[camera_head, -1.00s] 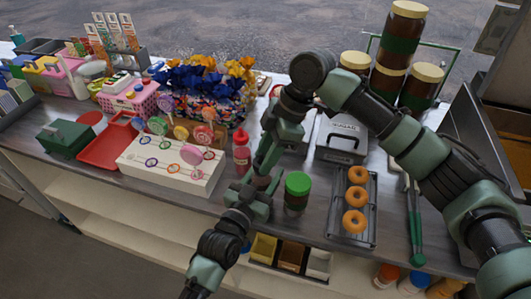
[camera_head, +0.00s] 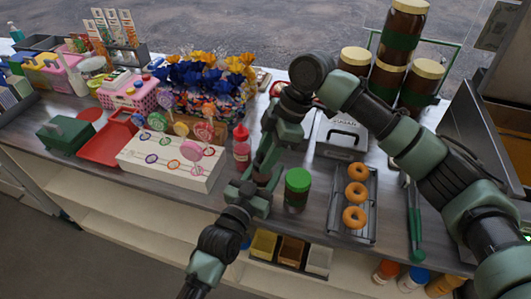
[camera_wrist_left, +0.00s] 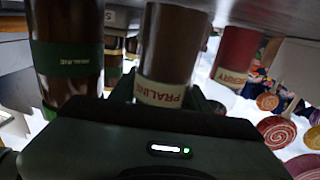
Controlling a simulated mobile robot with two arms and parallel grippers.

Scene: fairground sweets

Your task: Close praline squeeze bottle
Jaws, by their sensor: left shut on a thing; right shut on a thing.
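The praline squeeze bottle is a brown bottle (camera_wrist_left: 172,48) with a cream PRALINE label, just past my left gripper in the left wrist view. My left gripper (camera_head: 252,194) is shut on it low down, at the counter's front. In the head view the bottle is mostly hidden between my two grippers. My right gripper (camera_head: 264,168) comes down from above and is shut at the bottle's top, apparently on its cap; the cap itself is hidden. Whether the cap sits fully on the bottle I cannot tell. A praline jar (camera_head: 297,198) with a green lid stands close on the right.
A red squeeze bottle (camera_head: 242,152) stands just left of the grippers. A white lollipop stand (camera_head: 190,178) is farther left. A tray (camera_head: 364,228) of doughnuts and green-handled tongs (camera_head: 415,228) lie right. Tall jars (camera_head: 402,35) stand at the back.

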